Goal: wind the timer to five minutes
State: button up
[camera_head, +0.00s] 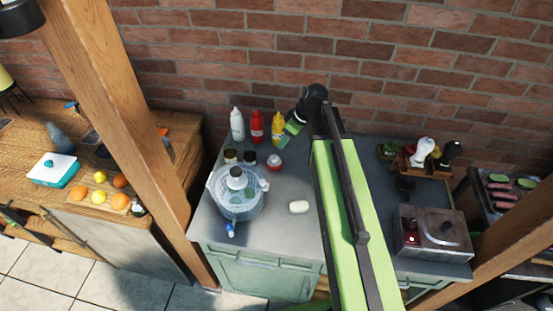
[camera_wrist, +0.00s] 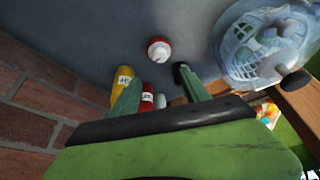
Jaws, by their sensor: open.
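A small round red thing with a white top, which looks like the timer (camera_head: 274,162), stands on the grey counter (camera_head: 270,225) just in front of the sauce bottles. It also shows in the wrist view (camera_wrist: 159,49), beyond the fingertips and between their lines. My gripper (camera_head: 290,138) hangs near the bottles, a little behind and right of the timer. In the wrist view my gripper (camera_wrist: 158,84) has its two green fingers spread, with nothing held. The timer's markings are too small to read.
White (camera_head: 237,125), red (camera_head: 257,127) and yellow (camera_head: 278,124) bottles stand close by. Dark jars (camera_head: 249,158) and a clear bowl (camera_head: 236,202) are left of the timer. A white oval thing (camera_head: 299,207) lies in front. A metal box (camera_head: 435,230) stands at right.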

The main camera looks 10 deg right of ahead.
aim_at(274, 157)
jog(key=b+x, duration=1.1)
jog(key=x, duration=0.2)
jog(key=shift+f, duration=0.25)
jog(key=shift+w+a+f+b, duration=0.1)
jog(key=shift+f+b, duration=0.1)
jog(key=shift+b, duration=0.1)
jog(key=shift+r, duration=0.1)
grip_shut()
